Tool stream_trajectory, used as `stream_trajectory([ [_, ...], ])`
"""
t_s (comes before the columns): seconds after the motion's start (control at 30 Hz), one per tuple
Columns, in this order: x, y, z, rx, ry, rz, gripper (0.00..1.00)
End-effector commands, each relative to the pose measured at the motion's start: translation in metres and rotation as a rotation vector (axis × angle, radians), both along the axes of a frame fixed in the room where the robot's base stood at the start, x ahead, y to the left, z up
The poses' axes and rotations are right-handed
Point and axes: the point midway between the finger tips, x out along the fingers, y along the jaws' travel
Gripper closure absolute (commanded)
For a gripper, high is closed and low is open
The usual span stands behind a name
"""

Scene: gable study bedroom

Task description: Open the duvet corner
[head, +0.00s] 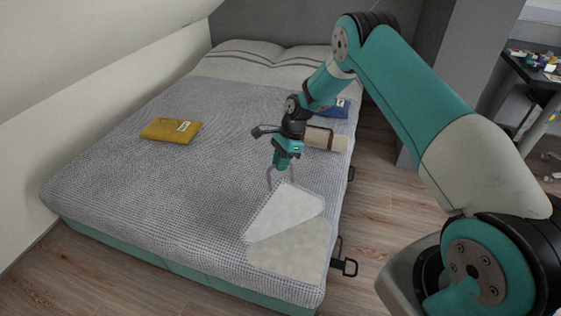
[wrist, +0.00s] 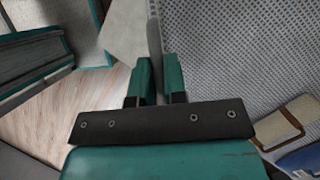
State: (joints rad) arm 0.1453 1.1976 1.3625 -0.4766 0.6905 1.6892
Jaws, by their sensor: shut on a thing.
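The grey woven duvet (head: 130,185) covers most of the bed. Its near right corner (head: 287,212) is turned back, showing a pale underside, and a patch of light sheet (head: 292,255) lies bare beside the fold. My gripper (head: 283,181) points down at the far end of the turned-back flap. In the wrist view my gripper (wrist: 158,82) is shut on the duvet corner, a thin grey edge (wrist: 154,45) standing between the fingers. The exact grip point is partly hidden by the fingers.
A mustard folded cloth (head: 171,130) lies on the duvet's left. A beige and brown item (head: 325,140) and a blue one (head: 336,109) lie near the right edge. Pillows (head: 245,58) are at the head. Wooden floor (head: 385,225) is clear right of the bed.

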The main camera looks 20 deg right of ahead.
Motion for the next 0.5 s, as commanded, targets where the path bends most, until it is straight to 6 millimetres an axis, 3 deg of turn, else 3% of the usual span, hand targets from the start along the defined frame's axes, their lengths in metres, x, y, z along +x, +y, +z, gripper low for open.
stream_trajectory([
  [0.17,0.0008,-0.0023,-0.0006,-0.008,0.0,-0.007,1.0],
  [0.2,0.0008,-0.0022,-0.0007,-0.008,0.0,-0.007,0.83],
  [0.3,0.0007,-0.0016,-0.0005,-0.007,0.001,-0.005,0.63],
  [0.5,0.0004,-0.001,-0.0002,-0.004,0.001,-0.003,0.63],
])
